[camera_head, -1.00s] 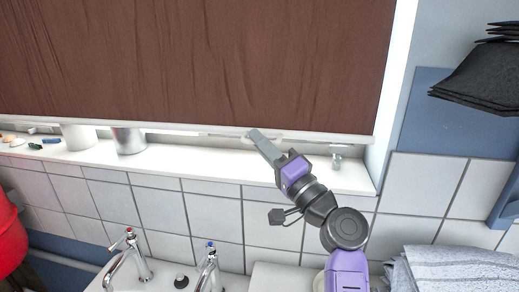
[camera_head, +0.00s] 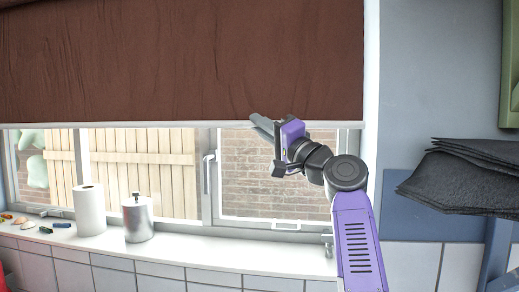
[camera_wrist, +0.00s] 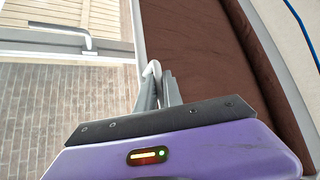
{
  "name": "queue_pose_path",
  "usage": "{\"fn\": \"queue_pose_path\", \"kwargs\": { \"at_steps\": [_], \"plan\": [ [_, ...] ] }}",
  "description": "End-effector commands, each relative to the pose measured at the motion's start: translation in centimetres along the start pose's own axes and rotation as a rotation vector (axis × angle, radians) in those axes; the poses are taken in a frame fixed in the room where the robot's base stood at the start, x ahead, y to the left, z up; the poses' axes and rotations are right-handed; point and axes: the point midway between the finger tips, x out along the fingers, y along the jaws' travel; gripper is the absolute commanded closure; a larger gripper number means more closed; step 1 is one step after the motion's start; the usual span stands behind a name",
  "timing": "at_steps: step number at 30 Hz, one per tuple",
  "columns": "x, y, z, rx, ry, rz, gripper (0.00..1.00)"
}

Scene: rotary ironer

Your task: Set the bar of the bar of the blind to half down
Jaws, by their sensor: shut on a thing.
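The brown blind (camera_head: 180,60) hangs over the upper part of the window in the head view. Its pale bar (camera_head: 190,124) runs level along the lower edge, with window glass showing below it. My gripper (camera_head: 262,122) is at the bar, right of its middle. In the wrist view the two grey fingers (camera_wrist: 159,92) are closed around a small white curved piece (camera_wrist: 152,70) at the blind's edge. The brown cloth (camera_wrist: 205,50) lies just right of the fingers there. The exact contact is partly hidden by the fingers.
A paper roll (camera_head: 89,210) and a metal canister (camera_head: 138,220) stand on the white sill (camera_head: 220,252). A window handle (camera_head: 208,172) sticks out below the bar. Dark folded cloths (camera_head: 460,180) are at the right.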

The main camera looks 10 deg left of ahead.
Motion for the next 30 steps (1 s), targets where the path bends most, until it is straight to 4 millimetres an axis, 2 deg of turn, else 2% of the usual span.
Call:
{"fn": "queue_pose_path", "kwargs": {
  "at_steps": [1, 6, 20, 21, 23, 30],
  "plan": [
    [0.4, -1.1, -0.6, -0.001, 0.004, -0.004, 1.00],
    [0.9, -2.2, -1.1, -0.001, 0.004, -0.003, 1.00],
    [1.1, -2.5, -1.2, -0.001, 0.003, -0.003, 1.00],
    [1.1, -2.5, -1.2, -0.001, 0.003, -0.003, 0.81],
    [1.1, -2.4, -1.2, -0.001, 0.003, -0.002, 0.70],
    [1.1, -2.3, -1.1, 0.000, 0.001, -0.001, 0.67]
  ]
}}
